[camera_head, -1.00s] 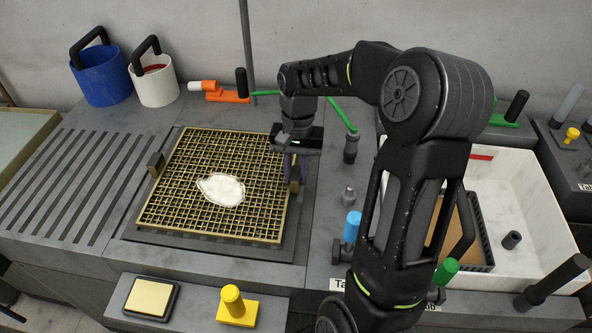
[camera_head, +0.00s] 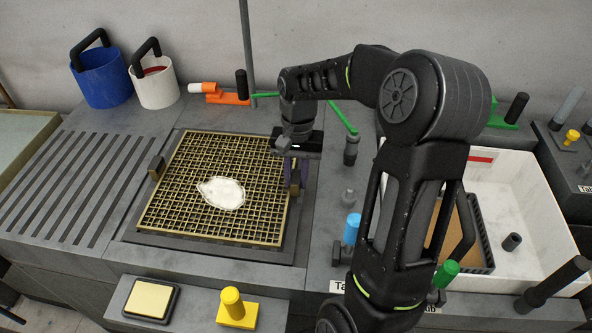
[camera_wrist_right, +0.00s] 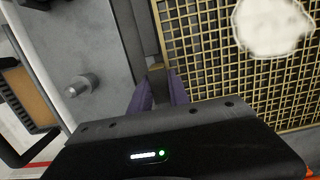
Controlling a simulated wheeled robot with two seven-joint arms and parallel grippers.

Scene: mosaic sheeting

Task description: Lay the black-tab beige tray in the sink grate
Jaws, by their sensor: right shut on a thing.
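The beige tray (camera_head: 185,150) is a square lattice with a dark tab (camera_head: 156,168) on its left side and another on its right. A white irregular patch (camera_head: 221,192) lies on it. The tray lies over the square grey recess of the sink grate (camera_head: 215,250), whose dark slats show along the front edge; I cannot tell whether it rests fully down. My right gripper (camera_head: 297,180) is shut on the right tab, fingers pointing down. In the right wrist view, the purple fingers (camera_wrist_right: 158,88) close around the tab beside the lattice (camera_wrist_right: 200,60). My left gripper is out of view.
Blue (camera_head: 101,76) and white (camera_head: 154,82) buckets stand behind. A slotted drainboard (camera_head: 62,185) is left. A yellow block (camera_head: 238,308) and small black-framed pad (camera_head: 150,299) sit in front. A blue-topped peg (camera_head: 352,227) and white basin (camera_head: 520,205) are right.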

